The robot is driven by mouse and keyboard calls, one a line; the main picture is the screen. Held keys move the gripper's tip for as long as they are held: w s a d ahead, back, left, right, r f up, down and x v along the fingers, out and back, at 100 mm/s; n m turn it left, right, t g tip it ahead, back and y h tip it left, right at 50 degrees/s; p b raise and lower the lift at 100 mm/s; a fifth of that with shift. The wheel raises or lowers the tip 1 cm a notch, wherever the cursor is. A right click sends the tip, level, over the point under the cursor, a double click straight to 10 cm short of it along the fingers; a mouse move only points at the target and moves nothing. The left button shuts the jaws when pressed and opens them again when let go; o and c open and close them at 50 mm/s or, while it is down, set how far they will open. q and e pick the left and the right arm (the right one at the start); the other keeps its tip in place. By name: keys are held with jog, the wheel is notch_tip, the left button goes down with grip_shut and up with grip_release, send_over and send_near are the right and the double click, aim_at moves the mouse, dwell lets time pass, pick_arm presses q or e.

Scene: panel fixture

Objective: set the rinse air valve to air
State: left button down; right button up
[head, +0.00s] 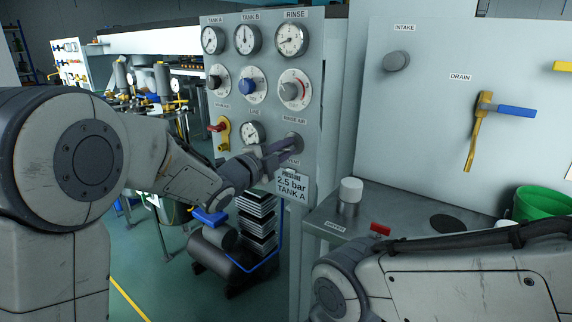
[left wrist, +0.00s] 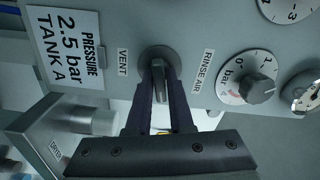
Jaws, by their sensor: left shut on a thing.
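The rinse air valve (head: 294,139) is a grey round knob on the gauge panel, between a RINSE AIR label (head: 295,121) above and a VENT label (head: 291,161) below. My left gripper (head: 283,147) reaches it from the left and covers part of it. In the left wrist view the jaws (left wrist: 160,95) are shut on the grey handle (left wrist: 160,83) of the valve. There the VENT label is left of the valve and the RINSE AIR label right. The handle lies crosswise to the line between the labels. My right gripper is out of view.
The panel (head: 333,60) also carries gauges and dials, such as the rinse dial (head: 294,90), and a red-handled yellow valve (head: 222,130). A pressure sign (head: 291,186) hangs just below. A bench (head: 330,214) with a white-capped dispenser (head: 350,192) stands to the right.

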pick_arm(q)
jog(key=shift+d+f+m+b, duration=0.1)
jog(key=shift+f+m+b, duration=0.05)
jog(key=shift+m+b, duration=1.4)
jog(key=c, duration=0.9)
grip_release()
jog(key=shift+s+a, duration=0.25)
jog(key=v, duration=1)
jog(key=shift+d+p, duration=0.1)
jog(key=shift+p, duration=0.2)
